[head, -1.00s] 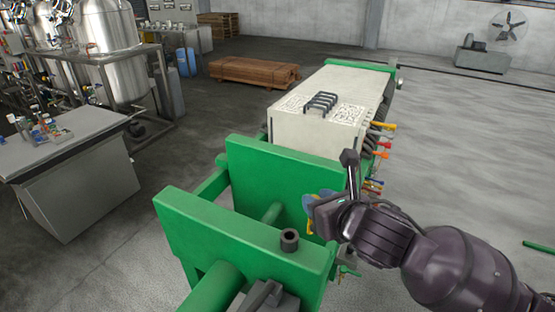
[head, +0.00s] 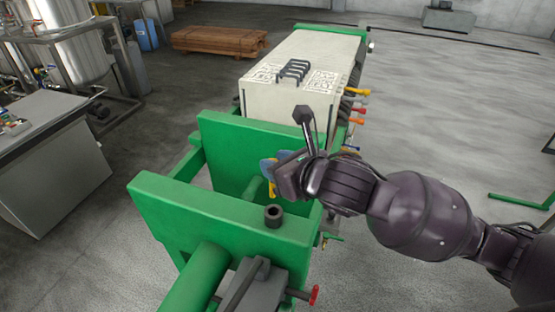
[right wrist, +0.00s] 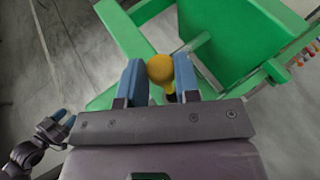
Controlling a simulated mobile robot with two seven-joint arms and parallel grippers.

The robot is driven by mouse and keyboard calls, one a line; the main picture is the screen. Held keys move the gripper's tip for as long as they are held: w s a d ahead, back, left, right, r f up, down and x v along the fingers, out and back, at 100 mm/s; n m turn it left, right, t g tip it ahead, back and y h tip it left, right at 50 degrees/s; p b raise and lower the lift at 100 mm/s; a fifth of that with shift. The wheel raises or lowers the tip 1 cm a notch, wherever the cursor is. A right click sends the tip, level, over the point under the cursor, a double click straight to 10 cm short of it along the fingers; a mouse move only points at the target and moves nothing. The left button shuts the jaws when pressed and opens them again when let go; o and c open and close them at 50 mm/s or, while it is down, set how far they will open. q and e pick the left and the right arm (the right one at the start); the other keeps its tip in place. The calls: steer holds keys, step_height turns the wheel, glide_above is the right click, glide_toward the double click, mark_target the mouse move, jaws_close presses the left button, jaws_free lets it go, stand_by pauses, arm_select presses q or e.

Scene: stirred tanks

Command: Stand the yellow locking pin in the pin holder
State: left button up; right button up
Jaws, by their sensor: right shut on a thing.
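My right gripper (head: 270,172) has blue fingers shut on the yellow locking pin (head: 271,189). In the head view the pin's yellow part hangs below the fingers. In the right wrist view its round yellow head (right wrist: 160,69) sits between both fingers, and the rest is mostly hidden. The pin holder appears to be the dark, hollow, upright cylinder (head: 274,216) on top of the near green beam. The pin is above and behind it in the head view, apart from it. My left gripper (right wrist: 62,119) shows small at the left of the right wrist view, its fingertips apart and empty.
A second green plate (head: 245,140) stands behind the near green beam (head: 170,205). Beyond it is a pale block (head: 285,95) with a black handle and coloured fittings at its right side. A grey table (head: 45,150) stands left. Open floor lies right.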

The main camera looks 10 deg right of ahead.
arm_select(q)
steer(key=shift+w+f+t+b, duration=0.3)
steer(key=shift+w+f+b, duration=0.55)
steer(key=shift+b, duration=1.05)
arm_select(e)
steer(key=shift+f, duration=3.9)
steer(key=shift+f, duration=0.2)
steer(key=o, duration=1)
arm_select(q)
steer(key=shift+s+r+p, duration=0.2)
steer(key=shift+r+p, duration=0.2)
steer(key=shift+p, duration=0.2)
arm_select(e)
steer(key=v, duration=0.8)
steer(key=shift+s+r, duration=0.2)
steer(key=shift+s, duration=0.15)
